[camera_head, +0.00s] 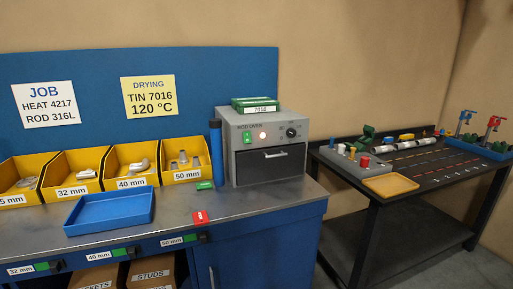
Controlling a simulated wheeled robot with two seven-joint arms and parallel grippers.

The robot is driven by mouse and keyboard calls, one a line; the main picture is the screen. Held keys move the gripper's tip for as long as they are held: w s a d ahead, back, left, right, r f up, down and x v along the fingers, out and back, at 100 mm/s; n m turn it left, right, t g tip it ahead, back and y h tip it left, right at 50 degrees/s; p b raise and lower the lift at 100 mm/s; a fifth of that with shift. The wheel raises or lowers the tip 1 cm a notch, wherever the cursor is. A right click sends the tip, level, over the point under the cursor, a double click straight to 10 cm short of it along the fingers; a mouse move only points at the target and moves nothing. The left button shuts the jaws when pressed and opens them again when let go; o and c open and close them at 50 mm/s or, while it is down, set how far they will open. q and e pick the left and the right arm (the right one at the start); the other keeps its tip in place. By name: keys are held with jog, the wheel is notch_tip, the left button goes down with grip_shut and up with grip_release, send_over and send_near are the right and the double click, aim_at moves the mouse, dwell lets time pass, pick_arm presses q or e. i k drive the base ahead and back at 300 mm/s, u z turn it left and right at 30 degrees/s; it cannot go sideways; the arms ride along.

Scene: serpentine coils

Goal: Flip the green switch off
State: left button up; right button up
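A small green switch (247,138) is on the upper left of the front face of the grey rod oven (229,158). The picture is too small to tell its position. A pale round lamp (262,136) beside it looks lit. A black dial (291,132) is further right, above the oven's dark door with its handle (275,155). Neither of my grippers is in view, and nothing hides the switch.
The oven stands at the right end of a metal-topped blue bench. A blue cylinder (216,152) stands close to its left side. A blue tray (109,212), yellow bins, a green block (205,185) and a red tag (200,217) are further left. A black table (376,206) stands right.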

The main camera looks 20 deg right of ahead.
aim_at(246, 135)
jog(key=z, duration=1.7)
jog(key=i, duration=0.45)
jog(key=u, duration=2.25)
